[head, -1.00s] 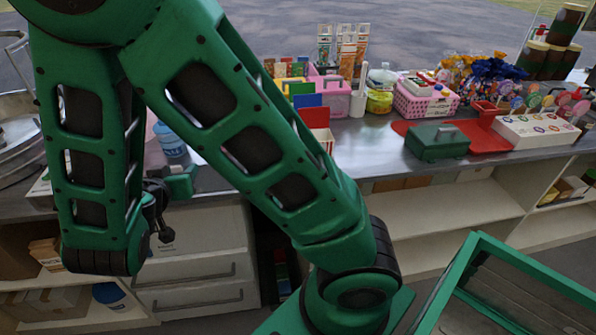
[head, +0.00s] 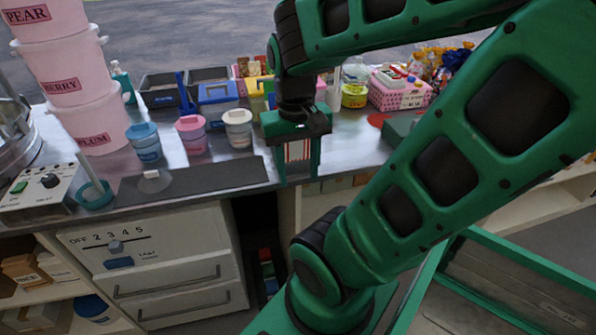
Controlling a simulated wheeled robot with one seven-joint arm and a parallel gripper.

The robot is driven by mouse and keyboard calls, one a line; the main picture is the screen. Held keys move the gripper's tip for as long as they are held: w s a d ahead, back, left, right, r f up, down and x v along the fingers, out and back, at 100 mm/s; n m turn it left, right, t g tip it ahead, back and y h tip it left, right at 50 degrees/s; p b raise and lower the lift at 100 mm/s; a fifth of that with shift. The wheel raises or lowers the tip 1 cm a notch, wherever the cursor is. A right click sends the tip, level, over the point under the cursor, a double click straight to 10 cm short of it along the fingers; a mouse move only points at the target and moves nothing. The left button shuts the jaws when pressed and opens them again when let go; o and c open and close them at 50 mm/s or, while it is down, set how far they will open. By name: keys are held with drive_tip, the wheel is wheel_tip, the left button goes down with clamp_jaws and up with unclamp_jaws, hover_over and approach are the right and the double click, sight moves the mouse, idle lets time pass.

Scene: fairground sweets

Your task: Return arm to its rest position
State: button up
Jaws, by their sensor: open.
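My green arm (head: 440,165) is bent across the right half of the head view, with its elbow beyond the top right edge. My gripper (head: 298,172) points down at the front edge of the counter, in the middle of the picture. Its two green fingers are apart. A red-and-white striped thing (head: 297,151) shows between them; it looks to be behind the fingers, but its depth is hard to tell. My arm hides part of the counter's right side.
The metal counter (head: 222,172) carries pink stacked tubs (head: 92,110), several lidded cups, a dark mat (head: 190,182), a blue box (head: 217,95) and a pink basket (head: 398,92). A white drawer unit (head: 150,262) stands below. A green-framed tray (head: 520,275) lies at lower right.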

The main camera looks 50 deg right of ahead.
drive_tip(key=shift+s+a+r+n+y, duration=0.15)
drive_tip(key=shift+s+a+r+y, duration=0.05)
drive_tip(key=shift+s, duration=0.25)
drive_tip(key=shift+s+a+r+n+y, duration=0.15)
drive_tip(key=shift+s+a+y, duration=0.05)
drive_tip(key=shift+s, duration=0.2)
drive_tip(key=shift+w+f, duration=0.35)
drive_tip(key=shift+w, duration=0.45)
drive_tip(key=shift+c, duration=0.3)
drive_tip(key=shift+s+r, duration=0.1)
drive_tip(key=shift+s, duration=0.05)
drive_tip(key=c, duration=0.3)
drive_tip(key=shift+a, duration=0.1)
